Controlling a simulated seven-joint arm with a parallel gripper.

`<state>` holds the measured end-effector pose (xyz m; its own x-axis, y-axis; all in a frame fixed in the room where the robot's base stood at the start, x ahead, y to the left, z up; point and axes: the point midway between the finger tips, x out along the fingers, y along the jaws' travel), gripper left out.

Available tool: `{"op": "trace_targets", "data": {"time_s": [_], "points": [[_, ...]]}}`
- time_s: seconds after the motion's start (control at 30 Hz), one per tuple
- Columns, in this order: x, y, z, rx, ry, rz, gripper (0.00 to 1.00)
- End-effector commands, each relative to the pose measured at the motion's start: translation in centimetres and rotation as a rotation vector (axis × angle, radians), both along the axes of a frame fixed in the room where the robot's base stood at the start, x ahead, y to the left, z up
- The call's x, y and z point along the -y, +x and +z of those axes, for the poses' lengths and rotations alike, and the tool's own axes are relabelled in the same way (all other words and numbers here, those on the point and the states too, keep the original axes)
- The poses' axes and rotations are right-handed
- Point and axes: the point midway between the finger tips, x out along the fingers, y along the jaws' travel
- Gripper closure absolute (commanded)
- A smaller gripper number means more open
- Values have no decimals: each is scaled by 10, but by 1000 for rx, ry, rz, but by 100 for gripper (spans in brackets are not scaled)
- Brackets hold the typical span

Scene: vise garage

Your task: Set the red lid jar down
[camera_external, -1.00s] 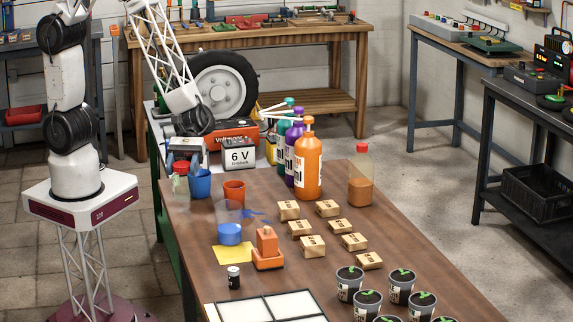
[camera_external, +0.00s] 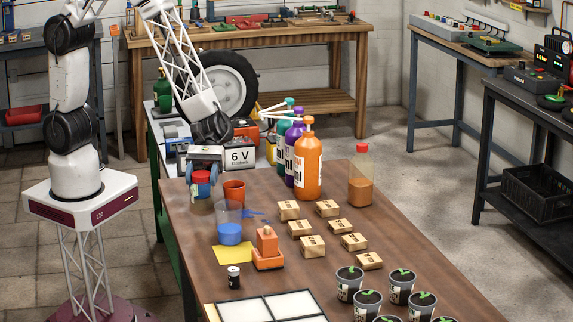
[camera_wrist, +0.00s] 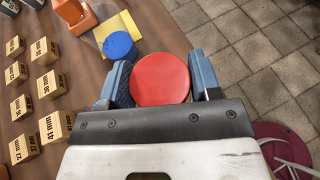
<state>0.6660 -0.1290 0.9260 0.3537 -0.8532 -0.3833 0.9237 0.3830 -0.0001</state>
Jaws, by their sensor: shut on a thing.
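The red lid jar's round red lid (camera_wrist: 160,78) sits between the two blue fingers of my gripper (camera_wrist: 161,82) in the wrist view. My gripper is shut on the jar. The jar's body is mostly hidden in the wrist view. I cannot tell whether the jar's base touches the table.
A clear container with blue contents (camera_external: 229,234) is nearer the camera, by a yellow sheet (camera_external: 234,254). An orange block object (camera_external: 267,250), several small boxes (camera_external: 312,246) and tall bottles (camera_external: 307,165) stand farther right.

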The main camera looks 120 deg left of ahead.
Motion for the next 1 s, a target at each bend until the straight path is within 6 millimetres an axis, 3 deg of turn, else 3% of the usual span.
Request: {"op": "trace_targets", "data": {"time_s": [0.47,0.93,0.97,1.0], "points": [[0,0,-33,-1,-1,-1,91],[0,0,-37,-1,0,0,91],[0,0,-38,-1,0,0,41],[0,0,-37,0,0,0,35]]}}
